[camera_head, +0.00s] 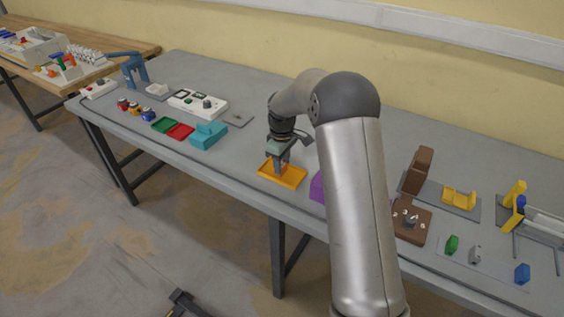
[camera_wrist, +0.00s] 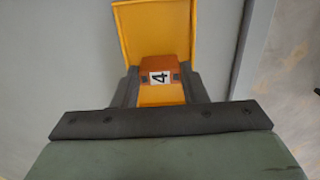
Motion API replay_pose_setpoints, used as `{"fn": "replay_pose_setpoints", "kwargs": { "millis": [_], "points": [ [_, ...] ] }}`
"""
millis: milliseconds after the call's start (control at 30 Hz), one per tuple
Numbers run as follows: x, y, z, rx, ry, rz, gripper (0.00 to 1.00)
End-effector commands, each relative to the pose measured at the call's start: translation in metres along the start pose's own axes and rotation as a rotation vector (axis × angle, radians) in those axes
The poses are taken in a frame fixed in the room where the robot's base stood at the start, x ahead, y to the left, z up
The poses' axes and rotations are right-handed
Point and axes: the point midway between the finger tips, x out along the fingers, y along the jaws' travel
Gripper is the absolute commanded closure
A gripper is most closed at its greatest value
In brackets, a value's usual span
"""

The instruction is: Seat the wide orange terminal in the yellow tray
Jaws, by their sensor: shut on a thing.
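The yellow tray (camera_head: 294,182) lies on the grey table near its front edge. It also shows in the wrist view (camera_wrist: 157,32), where its rim reaches beyond my fingers. My gripper (camera_head: 280,168) points down over the tray. In the wrist view my gripper (camera_wrist: 160,88) is shut on the orange terminal (camera_wrist: 155,62), which carries a white label with a black 4. The terminal is at or just above the tray; I cannot tell whether it touches the floor of the tray. In the head view the terminal is mostly hidden by my fingers.
A purple block (camera_head: 317,187) stands right of the tray, partly behind my arm. Left are a teal block (camera_head: 208,135), a red tray (camera_head: 180,132) and a green tray (camera_head: 164,124). A brown box (camera_head: 411,222) stands to the right. The table between the teal block and yellow tray is clear.

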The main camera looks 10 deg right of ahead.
Motion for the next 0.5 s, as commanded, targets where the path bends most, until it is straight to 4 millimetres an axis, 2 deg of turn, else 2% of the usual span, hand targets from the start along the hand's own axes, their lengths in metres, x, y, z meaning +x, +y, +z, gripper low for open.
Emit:
{"fn": "replay_pose_setpoints", "kwargs": {
  "millis": [233, 267, 333, 500],
  "points": [
    [-0.0001, 0.0001, 0.0, 0.0, 0.0, 0.0, 0.83],
    [-0.0001, 0.0001, 0.0, 0.0, 0.0, 0.0, 0.55],
    [-0.0001, 0.0001, 0.0, 0.0, 0.0, 0.0, 0.36],
    [-0.0001, 0.0001, 0.0, 0.0, 0.0, 0.0, 0.35]
  ]
}}
